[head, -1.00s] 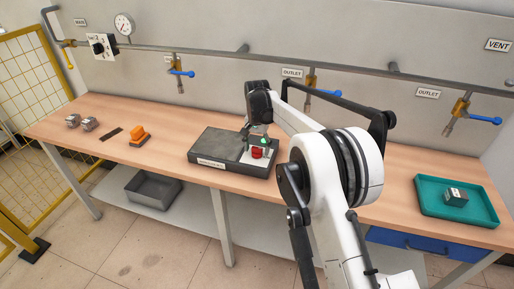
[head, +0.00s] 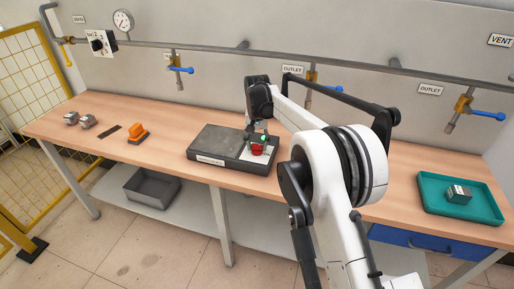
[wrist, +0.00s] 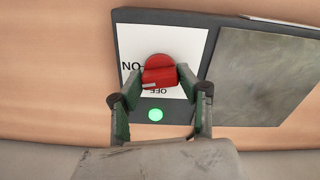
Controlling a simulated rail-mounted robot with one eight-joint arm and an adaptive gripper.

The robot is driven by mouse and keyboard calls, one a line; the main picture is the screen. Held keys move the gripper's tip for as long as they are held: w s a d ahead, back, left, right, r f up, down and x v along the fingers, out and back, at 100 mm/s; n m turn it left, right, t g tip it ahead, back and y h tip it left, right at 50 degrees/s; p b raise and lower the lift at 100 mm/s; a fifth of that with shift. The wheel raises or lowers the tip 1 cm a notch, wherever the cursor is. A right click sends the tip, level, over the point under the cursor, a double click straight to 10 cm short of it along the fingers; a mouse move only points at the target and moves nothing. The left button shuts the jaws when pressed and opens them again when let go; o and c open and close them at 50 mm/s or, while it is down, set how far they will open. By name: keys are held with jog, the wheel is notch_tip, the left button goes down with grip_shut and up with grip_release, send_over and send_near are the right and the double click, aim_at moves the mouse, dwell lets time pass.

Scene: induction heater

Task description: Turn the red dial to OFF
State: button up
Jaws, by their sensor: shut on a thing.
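The heater (head: 215,143) is a dark grey box on the bench with a white panel at its right end. The red dial (wrist: 158,70) sits on that panel; it also shows in the head view (head: 257,149). In the wrist view the ON label (wrist: 131,66) and OFF label (wrist: 159,91) read upside down. A pale mark on the dial's lower left lies between the two labels. A green light (wrist: 155,114) is lit below OFF. My gripper (wrist: 160,74) is shut on the dial, one finger on each side.
An orange object (head: 138,133) and small metal parts (head: 79,119) lie to the left on the bench. A teal tray (head: 432,205) holding a metal block (head: 458,194) is at the right. A pipe with blue-handled valves runs along the wall behind.

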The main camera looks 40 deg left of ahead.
aim_at(257, 145)
jog(key=n+b, duration=0.2)
jog(key=n, duration=0.1)
jog(key=shift+f+n, duration=0.15)
jog(key=shift+n, duration=0.15)
jog(key=n+b, duration=0.1)
jog(key=n, duration=0.2)
jog(key=shift+n+b, duration=0.3)
jog(key=shift+b, duration=0.1)
jog(key=n+b, duration=0.1)
jog(key=n, duration=0.3)
jog(key=shift+n, duration=0.3)
jog(key=shift+n+b, duration=0.5)
jog(key=shift+n, duration=1.2)
jog(key=o, duration=1.1)
jog(key=shift+o, duration=0.2)
jog(key=shift+r, duration=0.25)
notch_tip(257, 145, up, 12)
jog(key=shift+f, duration=0.1)
